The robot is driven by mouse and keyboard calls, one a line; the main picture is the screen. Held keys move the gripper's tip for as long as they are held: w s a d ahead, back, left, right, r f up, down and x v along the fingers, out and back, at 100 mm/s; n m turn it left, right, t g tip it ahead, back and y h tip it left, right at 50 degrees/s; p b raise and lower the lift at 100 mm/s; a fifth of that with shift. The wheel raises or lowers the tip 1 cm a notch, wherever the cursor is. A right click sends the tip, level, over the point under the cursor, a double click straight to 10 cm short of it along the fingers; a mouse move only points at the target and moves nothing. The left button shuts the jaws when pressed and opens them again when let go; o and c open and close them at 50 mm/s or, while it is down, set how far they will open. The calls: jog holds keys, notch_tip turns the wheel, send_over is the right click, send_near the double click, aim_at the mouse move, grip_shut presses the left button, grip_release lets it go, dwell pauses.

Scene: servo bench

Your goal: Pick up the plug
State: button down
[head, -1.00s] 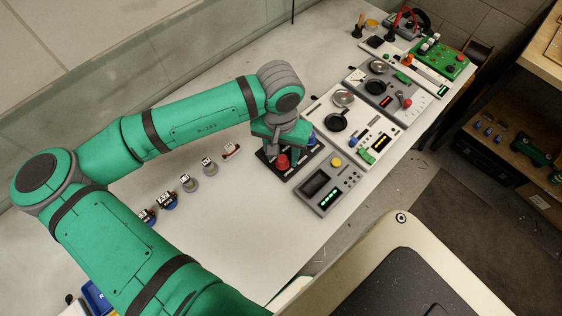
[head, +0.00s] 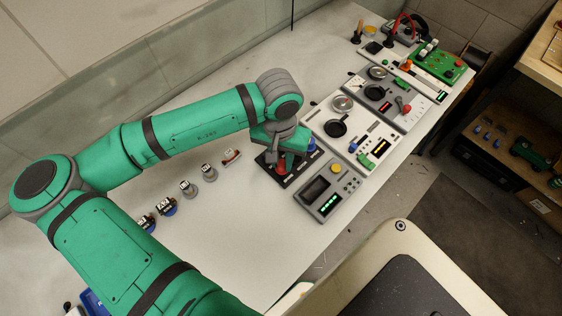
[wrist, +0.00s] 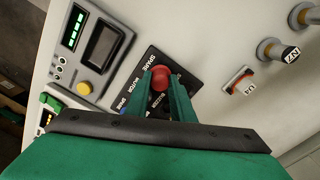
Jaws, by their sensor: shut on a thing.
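The plug (wrist: 160,78) has a round red top. In the wrist view it sits between the two green fingertips of my gripper (wrist: 161,88), which is shut on it. In the head view the red plug (head: 281,168) shows just below my gripper (head: 283,160), over the black socket board (head: 303,172). The board (wrist: 150,58) carries white labels such as SPARE and MOTOR. My fingers and wrist hide the plug's lower part, so I cannot tell whether it is seated in the board or clear of it.
A grey panel (head: 350,184) with a screen and yellow button stands right beside the board. Several small labelled parts, such as a red-and-white one (head: 231,156), stand to the left. More instrument panels run along the bench towards the upper right. The bench front is clear.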

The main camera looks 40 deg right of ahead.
jog(key=shift+r, duration=0.45)
jog(key=s+d+r, duration=0.9)
jog(key=s+r, duration=0.2)
jog(key=shift+r, duration=0.25)
